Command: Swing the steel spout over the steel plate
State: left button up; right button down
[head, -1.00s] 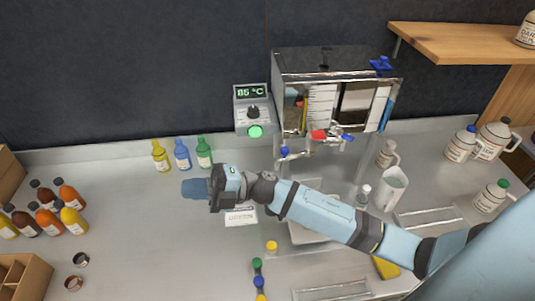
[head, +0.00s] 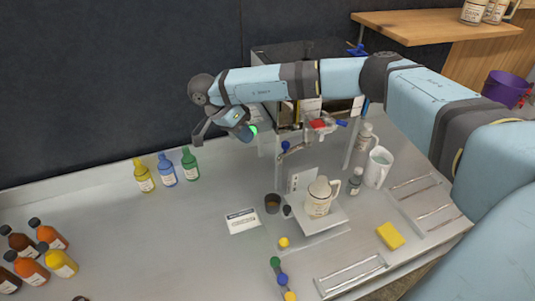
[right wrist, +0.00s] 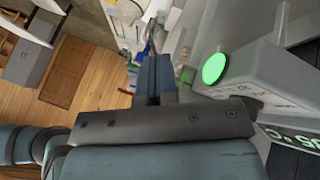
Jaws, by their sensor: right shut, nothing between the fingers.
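The steel spout (head: 293,152) is a thin bent pipe with a blue knob, low on the front of the steel evaporator (head: 285,115). The steel plate (head: 337,216) seems to be the raised platform below it, with a cream lidded jug (head: 318,200) standing on it. My right gripper (head: 246,132) is shut and empty, up left of the spout and apart from it, in front of the control box. Its closed blue fingers (right wrist: 155,75) show in the right wrist view beside a lit green button (right wrist: 215,68). My arm hides part of the evaporator. My left gripper is out of view.
A small dark cup (head: 272,203) and a white card (head: 242,221) stand left of the plate. Yellow, blue and green bottles (head: 167,170) line the back left. A white pitcher (head: 378,168) and a yellow sponge (head: 390,236) are at right. The left-middle counter is clear.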

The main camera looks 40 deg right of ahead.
aim_at(294, 148)
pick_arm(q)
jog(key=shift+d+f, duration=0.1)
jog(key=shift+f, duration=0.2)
pick_arm(e)
jog(key=d+r+x, duration=0.1)
jog(key=d+x, duration=0.1)
jog(key=x, duration=0.7)
jog(key=shift+f+h, duration=0.3)
jog(key=shift+f, duration=0.05)
jog(key=shift+s+d, duration=0.1)
jog(key=shift+d, duration=0.1)
